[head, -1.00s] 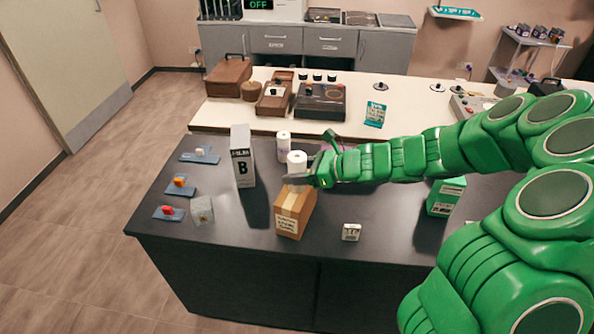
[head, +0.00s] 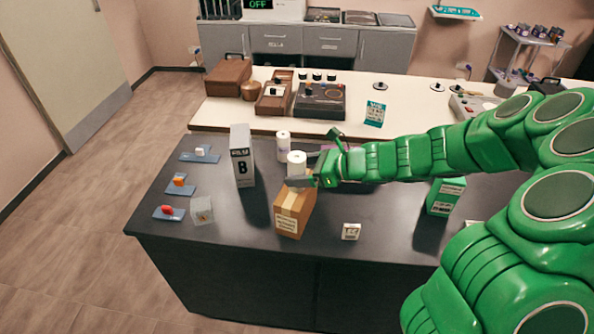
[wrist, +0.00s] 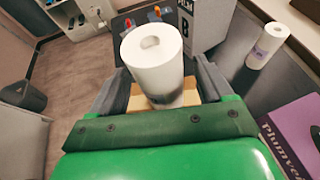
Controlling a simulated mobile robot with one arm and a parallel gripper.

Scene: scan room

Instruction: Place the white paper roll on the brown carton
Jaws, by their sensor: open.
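A white paper roll (head: 296,163) stands upright, and its base appears to rest on top of the brown carton (head: 290,222). My gripper (head: 302,180) is at the roll's lower part, just above the carton top. In the wrist view the same roll (wrist: 153,60) stands between my spread fingers, with a gap visible at the right finger. The carton top (wrist: 190,93) shows below and around it. The exact contact of roll and carton is partly hidden by my fingers. A second white roll (head: 283,146) stands on the dark table behind; it also shows in the wrist view (wrist: 265,46).
On the dark table (head: 330,246), a grey box marked B (head: 242,158) stands left of the carton. A green box (head: 446,196) stands right, a small white block (head: 351,231) in front. A purple item (wrist: 296,135) lies near my gripper. Blue trays (head: 170,213) line the left side.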

